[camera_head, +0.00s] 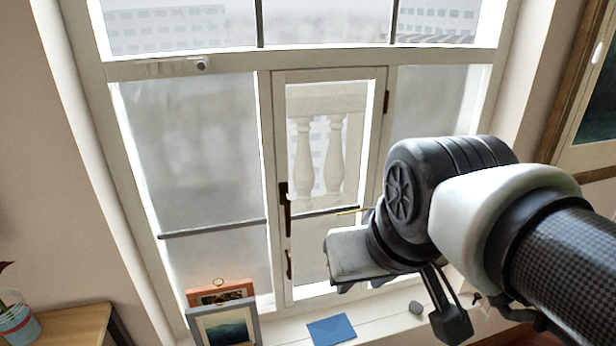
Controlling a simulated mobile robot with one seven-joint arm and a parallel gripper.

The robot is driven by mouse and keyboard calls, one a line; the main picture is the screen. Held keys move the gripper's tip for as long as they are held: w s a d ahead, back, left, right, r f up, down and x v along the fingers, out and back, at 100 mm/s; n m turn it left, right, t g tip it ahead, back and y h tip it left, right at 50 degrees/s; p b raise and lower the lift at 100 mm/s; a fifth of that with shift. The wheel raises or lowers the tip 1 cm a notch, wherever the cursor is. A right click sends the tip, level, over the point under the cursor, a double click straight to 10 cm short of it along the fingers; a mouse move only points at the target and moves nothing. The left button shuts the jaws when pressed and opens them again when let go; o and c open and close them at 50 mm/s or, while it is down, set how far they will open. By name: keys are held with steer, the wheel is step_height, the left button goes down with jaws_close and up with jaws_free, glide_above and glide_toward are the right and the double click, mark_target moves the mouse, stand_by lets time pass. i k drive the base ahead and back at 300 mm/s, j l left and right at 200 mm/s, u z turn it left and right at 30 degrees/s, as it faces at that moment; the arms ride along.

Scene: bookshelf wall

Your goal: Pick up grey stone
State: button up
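A small grey stone (416,307) lies on the pale window sill, just left of a black part of my arm. It is small and rounded, and little detail shows. My gripper (361,286) is at the end of the arm, above the sill and up and to the left of the stone in the picture. It has a pale block body with short dark stubs at its lower edge. No object shows in it. The finger opening is too small and turned away to judge. The stone appears apart from the gripper.
A blue flat item (331,330) lies on the sill (375,320) left of the stone. Framed pictures (226,322) stand at its left end. A glazed door (320,190) is behind. A wooden table (70,328) with a pot (18,322) is at lower left.

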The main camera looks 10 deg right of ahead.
mark_target(415, 307)
steer(key=i+l, duration=0.15)
steer(key=l, duration=0.2)
steer(key=i+l, duration=0.1)
steer(key=l, duration=0.25)
steer(key=i+l+u, duration=0.1)
steer(key=l, duration=0.25)
steer(key=i+l, duration=0.2)
steer(key=l, duration=0.15)
steer(key=i+l, duration=0.1)
steer(key=l, duration=0.25)
steer(key=i+l+u, duration=0.1)
steer(key=l, duration=0.25)
